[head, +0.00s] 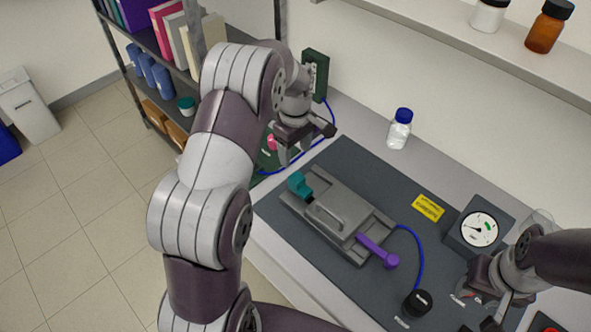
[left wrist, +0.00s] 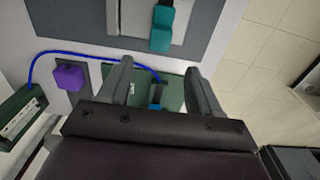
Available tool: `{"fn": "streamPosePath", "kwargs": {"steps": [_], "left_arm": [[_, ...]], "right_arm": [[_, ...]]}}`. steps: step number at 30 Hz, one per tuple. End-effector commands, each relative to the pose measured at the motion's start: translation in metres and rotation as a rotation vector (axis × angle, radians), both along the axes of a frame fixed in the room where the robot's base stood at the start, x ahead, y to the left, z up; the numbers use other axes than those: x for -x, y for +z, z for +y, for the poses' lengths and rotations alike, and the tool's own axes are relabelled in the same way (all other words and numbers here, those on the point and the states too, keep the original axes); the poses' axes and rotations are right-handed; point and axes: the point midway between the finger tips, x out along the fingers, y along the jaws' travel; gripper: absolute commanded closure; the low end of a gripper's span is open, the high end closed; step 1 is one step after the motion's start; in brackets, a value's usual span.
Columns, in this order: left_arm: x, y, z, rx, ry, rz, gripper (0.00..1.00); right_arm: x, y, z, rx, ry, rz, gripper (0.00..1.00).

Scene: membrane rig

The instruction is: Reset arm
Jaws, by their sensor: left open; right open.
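The grey membrane rig (head: 338,211) lies on a dark mat, with a bar handle on top. A teal clamp (head: 299,185) sits at its far-left end, and a purple lever (head: 378,252) points out at its near-right end. The teal clamp also shows in the left wrist view (left wrist: 161,30). My left gripper (head: 292,152) is open and empty, above the green board beyond the rig's left end. In the left wrist view its fingers (left wrist: 158,70) are apart over that board. My right gripper (head: 487,318) is low at the right edge, its fingertips partly cut off.
A gauge (head: 480,229), a black knob (head: 417,302) and a yellow label (head: 428,207) are right of the rig. A blue-capped bottle (head: 400,130) stands behind the mat. A blue hose (head: 415,252) runs from the rig. A purple block (left wrist: 70,77) is beside the green board (left wrist: 172,92).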

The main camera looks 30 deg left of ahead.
Motion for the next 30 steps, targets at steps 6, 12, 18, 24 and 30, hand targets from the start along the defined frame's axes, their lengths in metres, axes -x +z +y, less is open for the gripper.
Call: {"fn": "streamPosePath", "kwargs": {"steps": [6, 12, 18, 24, 30], "left_arm": [[0.000, 0.021, 0.000, 0.000, 0.000, -0.001, 0.36], [0.000, 0.022, 0.000, 0.000, 0.000, 0.000, 0.36], [0.000, 0.022, 0.000, 0.000, 0.000, 0.000, 0.36], [-0.001, 0.015, 0.000, -0.008, -0.182, -0.023, 0.36], [0.074, -0.006, -0.028, -0.022, -0.765, -0.031, 0.36]], "right_arm": [[0.000, -0.006, 0.000, 0.000, 0.000, 0.000, 0.57], [0.000, -0.006, 0.000, 0.000, 0.000, 0.000, 0.57], [0.000, -0.006, 0.000, 0.000, 0.000, 0.000, 0.57], [0.000, -0.006, 0.000, 0.000, 0.000, 0.000, 0.57], [0.000, -0.018, 0.000, 0.000, 0.000, 0.000, 0.57]]}}
